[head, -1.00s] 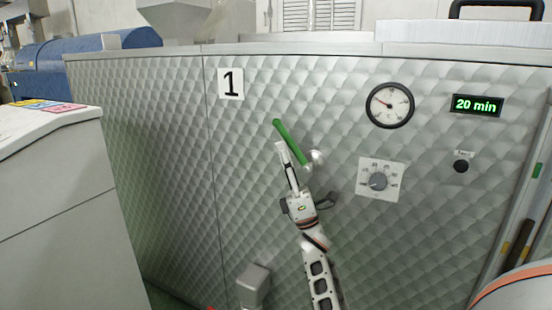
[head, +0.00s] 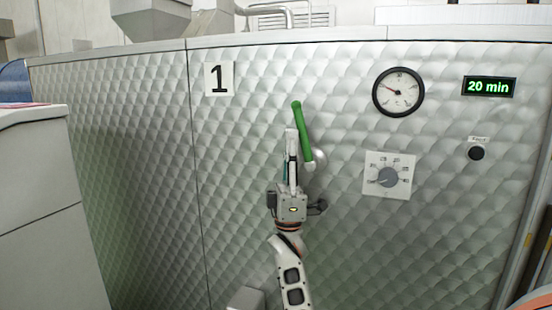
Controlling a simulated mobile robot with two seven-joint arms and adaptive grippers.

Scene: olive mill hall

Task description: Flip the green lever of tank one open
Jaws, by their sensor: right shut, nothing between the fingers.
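The green lever (head: 301,128) is on the quilted steel front of tank one (head: 250,160), below and right of the "1" sign (head: 219,78). It tilts slightly, its upper end to the left, its lower end at a rounded metal pivot (head: 320,160). My right gripper (head: 291,132) is shut and empty. Its fingertips point up, just left of the lever's middle. They overlap or nearly touch the lever in the picture; I cannot tell whether they touch. My left gripper is not in view.
Right of the lever are a temperature knob (head: 388,177), a round gauge (head: 398,91), a "20 min" display (head: 489,87) and a black button (head: 476,153). A pale cabinet (head: 35,200) stands at the left edge.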

